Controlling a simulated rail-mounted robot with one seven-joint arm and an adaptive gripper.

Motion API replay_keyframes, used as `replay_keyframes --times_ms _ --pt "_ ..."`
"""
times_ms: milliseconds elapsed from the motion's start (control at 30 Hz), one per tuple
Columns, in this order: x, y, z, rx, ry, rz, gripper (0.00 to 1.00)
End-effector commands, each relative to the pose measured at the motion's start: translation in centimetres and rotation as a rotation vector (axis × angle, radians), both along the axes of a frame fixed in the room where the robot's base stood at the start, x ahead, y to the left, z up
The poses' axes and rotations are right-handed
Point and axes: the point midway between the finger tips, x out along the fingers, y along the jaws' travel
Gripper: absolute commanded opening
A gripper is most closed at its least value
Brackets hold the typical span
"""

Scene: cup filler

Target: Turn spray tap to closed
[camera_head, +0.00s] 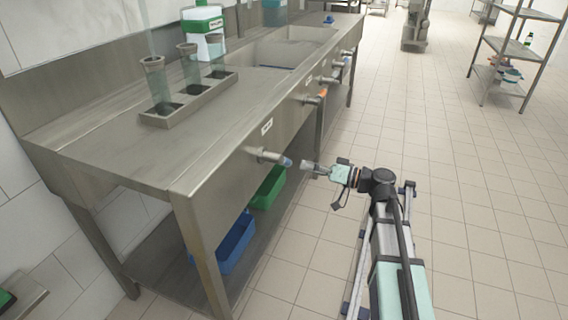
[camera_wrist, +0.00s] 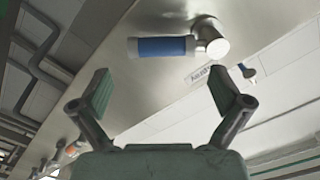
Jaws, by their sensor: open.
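A metal tap with a blue handle (camera_head: 285,161) sticks out from the front panel of the steel counter, near its close end. It is large in the wrist view (camera_wrist: 162,47), where the blue grip lies level beside its round metal end.
Farther along the counter front are an orange-handled tap (camera_head: 322,94) and other taps. A rack (camera_head: 190,98) with tall tubes stands on the counter. Green (camera_head: 268,188) and blue bins (camera_head: 236,243) sit below.

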Motion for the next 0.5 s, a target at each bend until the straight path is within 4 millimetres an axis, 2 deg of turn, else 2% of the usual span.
replay_keyframes --times_ms 33,200,500 --pt "0.4 1.1 -0.1 0.000 0.000 0.004 1.00" --pt "1.4 4.0 -0.1 0.000 0.000 0.003 1.00" --pt "2.4 6.9 0.0 0.000 0.000 0.000 1.00"
